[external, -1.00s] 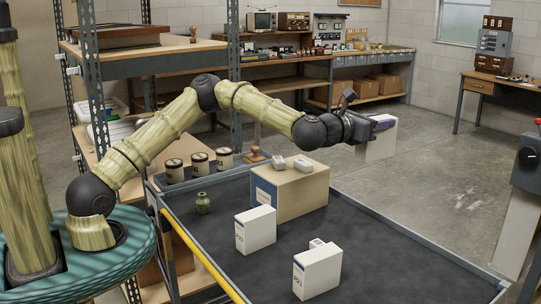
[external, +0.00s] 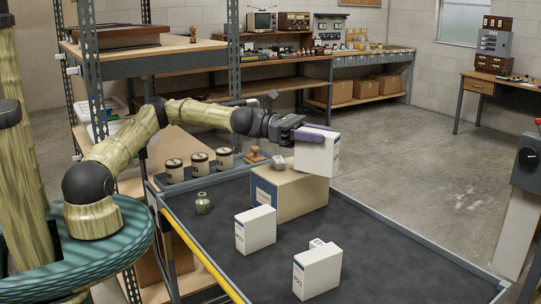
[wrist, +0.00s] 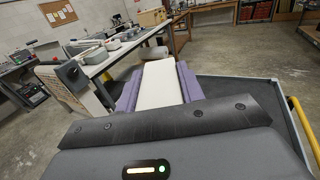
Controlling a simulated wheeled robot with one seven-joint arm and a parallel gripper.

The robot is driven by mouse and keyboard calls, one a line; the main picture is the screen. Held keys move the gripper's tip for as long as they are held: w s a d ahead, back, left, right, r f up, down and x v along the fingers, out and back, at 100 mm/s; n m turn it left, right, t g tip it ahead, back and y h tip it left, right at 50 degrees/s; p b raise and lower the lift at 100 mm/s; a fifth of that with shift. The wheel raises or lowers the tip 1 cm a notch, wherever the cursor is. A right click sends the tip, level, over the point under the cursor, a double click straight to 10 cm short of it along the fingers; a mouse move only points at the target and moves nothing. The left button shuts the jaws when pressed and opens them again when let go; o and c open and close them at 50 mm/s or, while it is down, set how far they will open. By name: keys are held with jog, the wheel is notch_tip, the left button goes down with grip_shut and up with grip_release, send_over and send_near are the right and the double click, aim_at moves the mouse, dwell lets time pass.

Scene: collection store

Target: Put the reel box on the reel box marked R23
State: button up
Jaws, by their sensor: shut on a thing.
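My gripper (external: 312,133) has purple fingers and is shut on a white reel box (external: 316,156). It holds the box roughly upright, in front of or over the right part of the cardboard box; contact is unclear. In the wrist view the held box (wrist: 160,84) lies between both fingers. Two white reel boxes stand upright on the dark cart top: one in the middle (external: 258,231) and one nearer the front (external: 320,273).
A cardboard box (external: 274,198) stands behind the middle reel box, with a small pale item (external: 279,162) on top. A small white item (external: 316,243) is behind the front box. The cart's right side is clear.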

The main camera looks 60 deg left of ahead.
jog(key=s+a+r+m+g+h+p, duration=0.1)
jog(key=s+a+r+m+g, duration=0.2)
jog(key=s, duration=0.4)
jog(key=s+a+r+m+g+h, duration=0.1)
jog(key=s+a+r+m+g, duration=0.15)
jog(key=s+g, duration=0.35)
jog(key=shift+n+t, duration=0.25)
jog(key=shift+t, duration=0.45)
jog(key=shift+s+a+f, duration=0.1)
jog(key=shift+a+f, duration=0.05)
jog(key=shift+f, duration=0.8)
jog(key=shift+s+a+f, duration=0.1)
jog(key=shift+f, duration=0.9)
jog(key=shift+s+a+f, duration=0.1)
jog(key=shift+a+f, duration=0.05)
jog(key=shift+f, duration=0.8)
notch_tip(320, 180, down, 6)
jog(key=shift+f, duration=0.15)
jog(key=shift+f, duration=1.85)
